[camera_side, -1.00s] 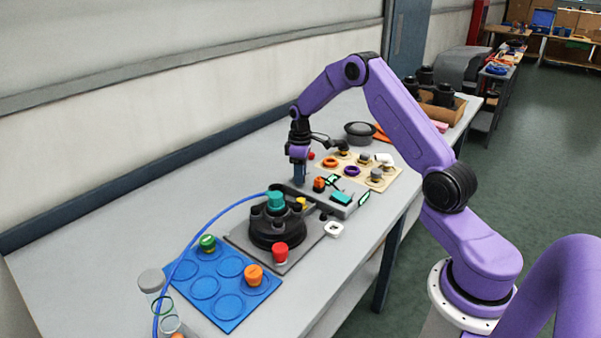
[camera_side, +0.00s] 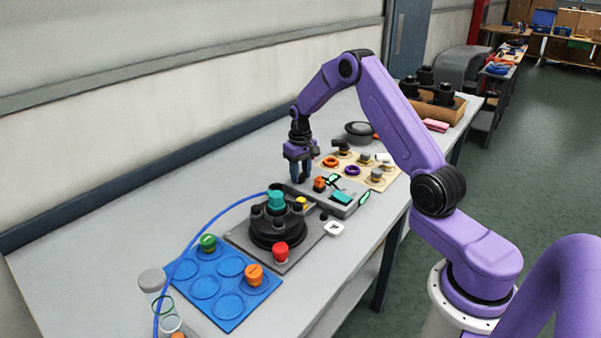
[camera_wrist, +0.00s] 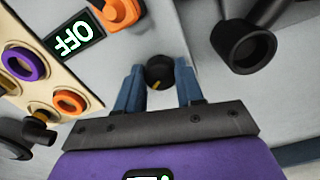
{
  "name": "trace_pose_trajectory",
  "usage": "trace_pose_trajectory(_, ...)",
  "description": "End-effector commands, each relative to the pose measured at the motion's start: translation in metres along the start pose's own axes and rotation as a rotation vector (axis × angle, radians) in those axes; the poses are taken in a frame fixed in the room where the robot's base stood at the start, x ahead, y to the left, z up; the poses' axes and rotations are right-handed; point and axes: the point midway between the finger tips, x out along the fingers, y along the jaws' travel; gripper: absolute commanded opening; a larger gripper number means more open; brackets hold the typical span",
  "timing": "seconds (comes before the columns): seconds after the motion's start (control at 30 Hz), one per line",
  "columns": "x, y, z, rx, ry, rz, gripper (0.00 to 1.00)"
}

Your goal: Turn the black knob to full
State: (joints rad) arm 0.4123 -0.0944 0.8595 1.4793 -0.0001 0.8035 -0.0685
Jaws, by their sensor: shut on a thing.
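The black knob (camera_wrist: 159,72) is a small round knob with a yellow pointer mark, seen in the wrist view between my two blue fingers. My gripper (camera_wrist: 160,85) is shut on it, one finger on each side. In the side view my gripper (camera_side: 300,180) points down at the left end of the grey control box (camera_side: 341,207), and the knob is hidden there by the fingers. A small display (camera_wrist: 74,39) beside the knob reads OFF in the wrist view. An orange knob (camera_wrist: 122,12) sits close to that display.
A black rotor with a teal knob (camera_side: 275,200) stands just in front of the box. A beige board with orange and purple rings (camera_side: 352,170) lies behind it. A blue tray (camera_side: 205,288) holds green and orange caps. Bare table lies left of my gripper.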

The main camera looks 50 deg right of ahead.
Motion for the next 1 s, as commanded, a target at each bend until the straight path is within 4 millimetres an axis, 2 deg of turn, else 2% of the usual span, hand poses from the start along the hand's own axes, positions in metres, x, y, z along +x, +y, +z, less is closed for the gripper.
trace_pose_trajectory(0.53,-0.0016,0.0000,-0.0011,0.031,0.004,0.000,0.07)
trace_pose_trajectory(0.57,-0.0016,0.0000,-0.0012,0.031,0.004,0.000,0.40)
trace_pose_trajectory(0.63,-0.0014,0.0000,-0.0011,0.030,0.004,0.000,0.63)
trace_pose_trajectory(1.0,-0.0039,0.0000,-0.0007,0.028,0.003,0.000,0.63)
